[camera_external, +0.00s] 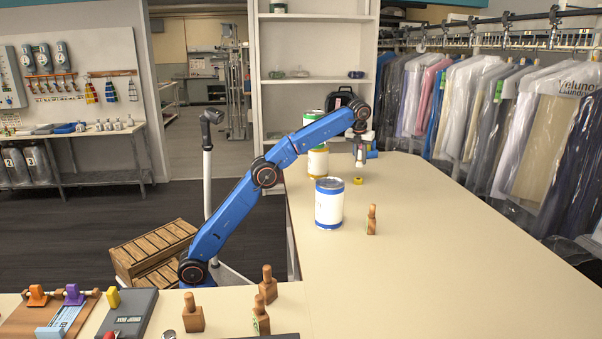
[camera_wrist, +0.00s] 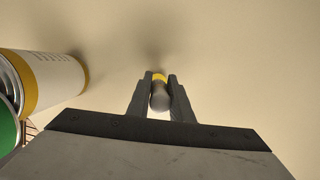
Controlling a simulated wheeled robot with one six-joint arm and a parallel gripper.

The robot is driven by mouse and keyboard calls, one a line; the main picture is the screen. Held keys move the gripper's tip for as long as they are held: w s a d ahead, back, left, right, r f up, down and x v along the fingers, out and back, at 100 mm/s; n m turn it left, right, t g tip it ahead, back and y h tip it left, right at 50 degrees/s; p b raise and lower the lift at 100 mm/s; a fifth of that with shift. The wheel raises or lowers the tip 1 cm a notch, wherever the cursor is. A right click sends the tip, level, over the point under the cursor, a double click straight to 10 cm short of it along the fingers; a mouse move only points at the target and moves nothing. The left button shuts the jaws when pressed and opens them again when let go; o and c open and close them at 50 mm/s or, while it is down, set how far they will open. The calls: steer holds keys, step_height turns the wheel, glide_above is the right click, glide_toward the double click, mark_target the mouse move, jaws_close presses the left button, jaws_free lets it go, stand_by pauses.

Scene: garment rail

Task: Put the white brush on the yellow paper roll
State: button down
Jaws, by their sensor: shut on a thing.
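My gripper (camera_external: 360,160) is at the end of the blue arm, above the far part of the table. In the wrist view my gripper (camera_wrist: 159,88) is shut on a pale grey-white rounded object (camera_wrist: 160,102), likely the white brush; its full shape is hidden. A white roll with yellow bands (camera_external: 318,161), likely the yellow paper roll, stands just left of the gripper. It also shows at the left edge of the wrist view (camera_wrist: 55,82), apart from the held object.
A green-banded roll (camera_external: 313,117) shows above the yellow-banded one, apparently stacked on it. A blue-banded roll (camera_external: 329,205) and a wooden peg-shaped block (camera_external: 371,220) stand nearer. The table's right side is clear.

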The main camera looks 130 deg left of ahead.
mark_target(360, 157)
steer(key=shift+d+f, duration=0.1)
steer(key=shift+f, duration=3.05)
steer(key=shift+f, duration=0.1)
steer(key=c, duration=1.6)
jaws_free()
steer(key=shift+o, duration=0.2)
steer(key=v, duration=0.6)
steer(key=shift+v, duration=0.85)
